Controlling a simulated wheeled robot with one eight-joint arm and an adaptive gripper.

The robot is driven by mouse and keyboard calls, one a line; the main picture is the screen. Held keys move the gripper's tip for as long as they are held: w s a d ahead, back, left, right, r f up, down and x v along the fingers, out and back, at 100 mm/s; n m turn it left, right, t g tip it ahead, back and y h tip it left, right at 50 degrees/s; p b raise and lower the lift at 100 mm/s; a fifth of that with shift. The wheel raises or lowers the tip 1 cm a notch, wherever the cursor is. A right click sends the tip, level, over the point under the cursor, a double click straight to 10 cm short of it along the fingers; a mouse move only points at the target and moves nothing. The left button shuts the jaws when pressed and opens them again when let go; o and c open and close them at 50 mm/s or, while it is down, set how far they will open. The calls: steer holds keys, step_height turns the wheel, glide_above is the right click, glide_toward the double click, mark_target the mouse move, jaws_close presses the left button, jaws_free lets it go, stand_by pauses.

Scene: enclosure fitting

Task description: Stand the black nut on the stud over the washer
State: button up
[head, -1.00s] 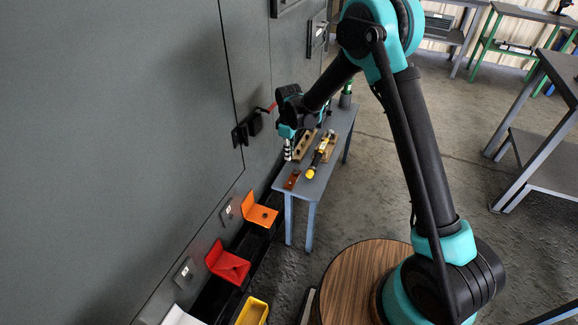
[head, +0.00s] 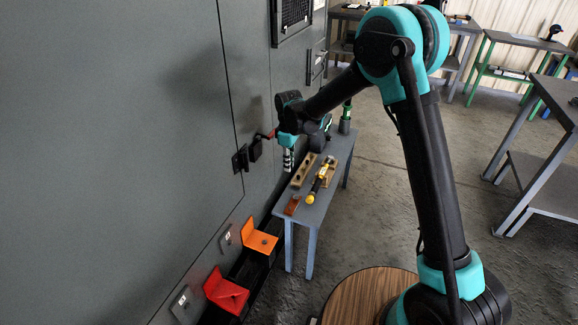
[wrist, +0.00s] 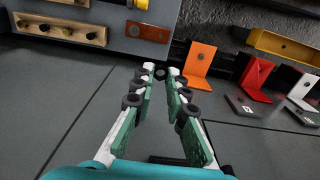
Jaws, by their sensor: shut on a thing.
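My gripper (head: 288,162) hangs beside the cabinet wall, above the near-left side of the small table. In the wrist view its fingers (wrist: 161,73) are close together at the tips, with the small black nut (wrist: 161,75) between them. The orange bracket (head: 256,231), on the dark ledge below, has a dark round spot on its flat part; it also shows in the wrist view (wrist: 204,55). A red bracket (head: 228,293) and, in the wrist view, a white bracket (wrist: 303,85) stand beside it. I cannot tell the stud and washer apart from these dark spots.
A yellow bin (wrist: 285,45) lies beyond the brackets. A black latch with a red handle (head: 256,148) juts from the wall.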

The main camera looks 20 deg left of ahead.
steer(key=shift+r, duration=0.45)
glide_above(295, 197)
step_height(295, 197, down, 17)
steer(key=shift+w+f, duration=0.1)
steer(key=shift+f, duration=0.2)
steer(key=shift+f, duration=0.1)
steer(key=shift+f, duration=2.3)
steer(key=shift+f, duration=0.35)
